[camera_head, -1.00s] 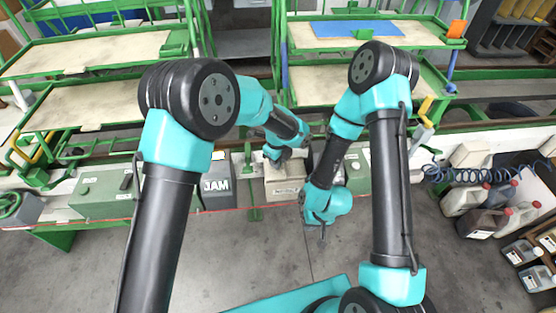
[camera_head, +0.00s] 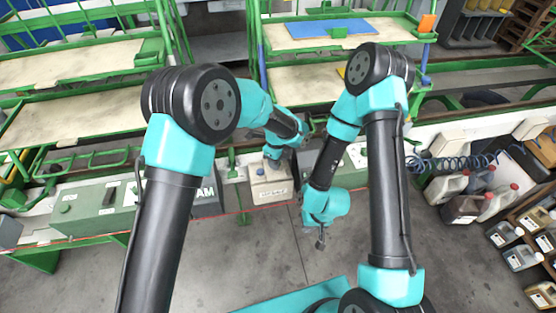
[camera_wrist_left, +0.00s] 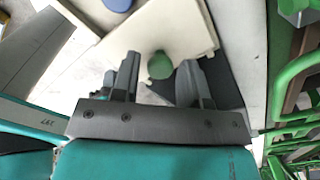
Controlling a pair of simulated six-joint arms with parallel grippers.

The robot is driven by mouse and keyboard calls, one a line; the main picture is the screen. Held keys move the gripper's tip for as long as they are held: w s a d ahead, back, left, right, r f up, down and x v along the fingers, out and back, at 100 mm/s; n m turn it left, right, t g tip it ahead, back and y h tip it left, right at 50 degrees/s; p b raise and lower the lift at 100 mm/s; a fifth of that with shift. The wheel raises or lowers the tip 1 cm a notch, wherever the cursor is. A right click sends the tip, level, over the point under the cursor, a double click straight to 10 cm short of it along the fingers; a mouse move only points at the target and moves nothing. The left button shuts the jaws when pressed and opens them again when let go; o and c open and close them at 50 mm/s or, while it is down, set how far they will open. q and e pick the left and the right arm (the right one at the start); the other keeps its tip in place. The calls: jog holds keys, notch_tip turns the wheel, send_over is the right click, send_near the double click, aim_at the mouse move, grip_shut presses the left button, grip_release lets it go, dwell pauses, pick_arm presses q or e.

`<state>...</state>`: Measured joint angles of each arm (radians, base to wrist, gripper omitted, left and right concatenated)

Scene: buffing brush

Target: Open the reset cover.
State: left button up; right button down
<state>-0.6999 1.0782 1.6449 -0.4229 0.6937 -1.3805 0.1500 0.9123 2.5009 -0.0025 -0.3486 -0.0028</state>
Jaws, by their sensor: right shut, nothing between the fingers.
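A cream box (camera_head: 268,182) with small, unreadable lettering stands on the ledge in the middle of the head view. I cannot pick out a reset cover for certain. My left gripper (camera_head: 273,155) is over the top of this box. In the left wrist view its fingers (camera_wrist_left: 160,82) are apart, with a round green knob (camera_wrist_left: 160,65) showing between them against a cream surface (camera_wrist_left: 178,28). Whether the fingers touch it I cannot tell. My right gripper (camera_head: 321,242) is shut and empty, pointing down over the floor in front of the ledge.
A dark grey box (camera_head: 207,200) with partly hidden lettering and a green box (camera_head: 90,208) stand left of the cream box. Green-framed shelves (camera_head: 330,35) are behind. Several jugs (camera_head: 465,207) stand at the right. The floor (camera_head: 270,250) in front is clear.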

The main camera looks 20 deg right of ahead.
pick_arm(q)
jog(key=shift+o, duration=0.9)
jog(key=shift+r, duration=0.1)
notch_tip(320, 180, up, 17)
dwell(0.4)
jog(key=s+a+f+n+g+h, duration=0.1)
jog(key=s+a+f+n, duration=0.35)
jog(key=f, duration=0.35)
jog(key=s+a+f+n+g+h, duration=0.1)
jog(key=s+a+f+n, duration=0.2)
jog(key=s+a+f, duration=0.45)
jog(key=s+a+f+n+g+h, duration=0.1)
jog(key=s+a+f+n, duration=0.25)
jog(key=f, duration=0.55)
jog(key=s+a+f+n+t, duration=0.2)
jog(key=a+f+n, duration=0.1)
jog(key=a+n, duration=0.6)
jog(key=s+a+f+n+t, duration=0.1)
jog(key=a+f+n, duration=0.3)
jog(key=a+n, duration=0.5)
jog(key=s+a, duration=0.1)
jog(key=a, duration=0.5)
jog(key=shift+s+a+f+n+t+h, duration=0.15)
jog(key=shift+s+a+n+t+h, duration=0.2)
jog(key=shift+a+n+t+h, duration=0.05)
